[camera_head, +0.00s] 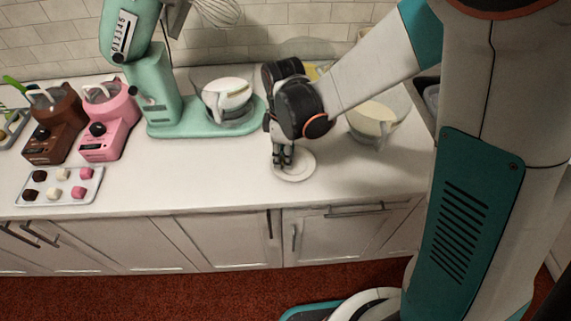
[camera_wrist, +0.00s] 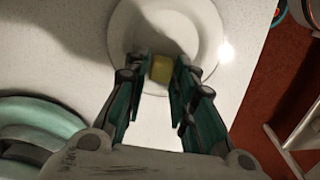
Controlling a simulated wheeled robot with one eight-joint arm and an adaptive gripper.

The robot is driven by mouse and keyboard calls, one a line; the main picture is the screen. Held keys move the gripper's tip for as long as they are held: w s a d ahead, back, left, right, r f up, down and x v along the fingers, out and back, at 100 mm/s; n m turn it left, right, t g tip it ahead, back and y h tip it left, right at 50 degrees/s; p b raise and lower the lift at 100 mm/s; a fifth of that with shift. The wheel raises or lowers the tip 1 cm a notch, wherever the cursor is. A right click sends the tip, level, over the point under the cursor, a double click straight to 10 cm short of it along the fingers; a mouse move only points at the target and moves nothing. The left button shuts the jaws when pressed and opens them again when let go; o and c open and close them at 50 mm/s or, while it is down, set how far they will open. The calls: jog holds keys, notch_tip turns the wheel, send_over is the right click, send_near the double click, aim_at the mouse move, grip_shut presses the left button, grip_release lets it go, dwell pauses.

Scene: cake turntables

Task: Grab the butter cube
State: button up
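The small yellow butter cube (camera_wrist: 161,69) shows in the wrist view between my two fingertips. My gripper (camera_wrist: 162,68) has its fingers drawn in against the cube's two sides, shut on it. A round white plate (camera_wrist: 206,48) lies beneath. In the head view my gripper (camera_head: 283,156) points down at the left part of the white plate (camera_head: 302,172) on the counter. The cube is hidden behind the fingers there. I cannot tell whether it still touches the plate.
A mint stand mixer (camera_head: 160,100) with a glass bowl (camera_head: 228,98) stands left of my gripper. Another bowl (camera_head: 376,118) stands to the right. A tray of cubes (camera_head: 52,202), a pink machine (camera_head: 108,125) and a brown machine (camera_head: 55,130) are far left. The front counter (camera_head: 190,182) is clear.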

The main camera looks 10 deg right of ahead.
jog(key=c, duration=0.3)
jog(key=shift+c, duration=0.2)
